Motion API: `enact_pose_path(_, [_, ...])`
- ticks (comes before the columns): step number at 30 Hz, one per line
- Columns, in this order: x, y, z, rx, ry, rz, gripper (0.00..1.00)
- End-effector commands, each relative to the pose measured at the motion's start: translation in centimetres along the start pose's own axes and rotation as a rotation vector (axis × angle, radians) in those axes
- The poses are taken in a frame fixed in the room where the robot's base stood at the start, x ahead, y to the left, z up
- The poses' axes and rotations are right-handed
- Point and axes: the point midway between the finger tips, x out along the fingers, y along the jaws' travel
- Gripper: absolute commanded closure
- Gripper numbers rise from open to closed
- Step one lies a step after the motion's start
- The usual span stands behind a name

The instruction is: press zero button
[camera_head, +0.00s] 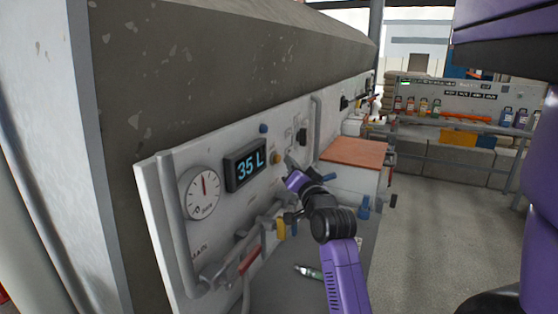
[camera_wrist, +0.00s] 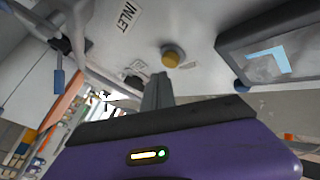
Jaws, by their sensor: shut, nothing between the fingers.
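A grey panel (camera_head: 240,200) carries a dark display (camera_head: 246,166) reading "35 L". A small round yellow button (camera_head: 277,158) sits to the right of the display; I cannot read a label naming it zero. In the wrist view the yellow button (camera_wrist: 172,57) stands out from the panel face. My gripper (camera_head: 290,163) is shut and empty, just right of the yellow button. In the wrist view my fingertips (camera_wrist: 157,79) point at the panel close to the button, with a small gap showing in the picture. The display (camera_wrist: 278,62) is partly cut off there.
A round gauge (camera_head: 203,193) is left of the display. A blue knob (camera_head: 263,128) is above it. Pipes and a yellow valve handle (camera_head: 281,229) lie below. An INLET label (camera_wrist: 130,17) is near the button. A red-brown board (camera_head: 355,151) is to the right.

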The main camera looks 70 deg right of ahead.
Motion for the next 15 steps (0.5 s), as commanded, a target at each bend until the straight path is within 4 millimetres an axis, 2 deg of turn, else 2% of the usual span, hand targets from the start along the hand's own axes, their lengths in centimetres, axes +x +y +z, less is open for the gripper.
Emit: enact_pose_path(15, [0.59,-0.45,0.39,0.000,0.000,0.000,1.00])
